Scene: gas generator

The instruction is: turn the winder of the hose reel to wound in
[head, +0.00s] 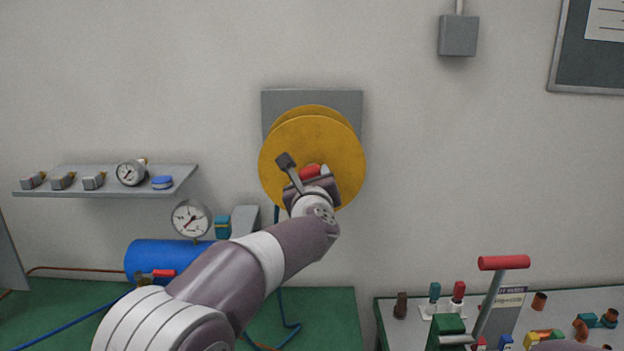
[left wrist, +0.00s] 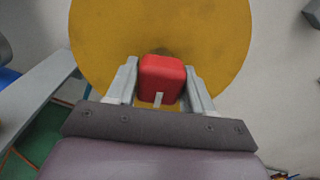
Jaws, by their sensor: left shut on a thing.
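The hose reel (head: 338,135) is a pair of yellow discs on a grey wall plate (head: 275,103). Its winder has a red handle (head: 310,171) in front of the disc. My left gripper (head: 314,178) is at this handle, low on the disc's face. In the left wrist view the red handle (left wrist: 162,78) sits between the two fingers of the left gripper (left wrist: 162,88), which are shut on it. The yellow disc (left wrist: 220,40) fills the space behind it. The winder's crank arm is mostly hidden by my gripper. My right gripper is not in view.
A grey shelf (head: 183,184) with gauges and small parts is on the wall at left. Below it are a blue tank (head: 150,257) and a dial gauge (head: 190,218). A workbench at right holds a red-handled lever (head: 504,263) and loose fittings. The wall around the reel is clear.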

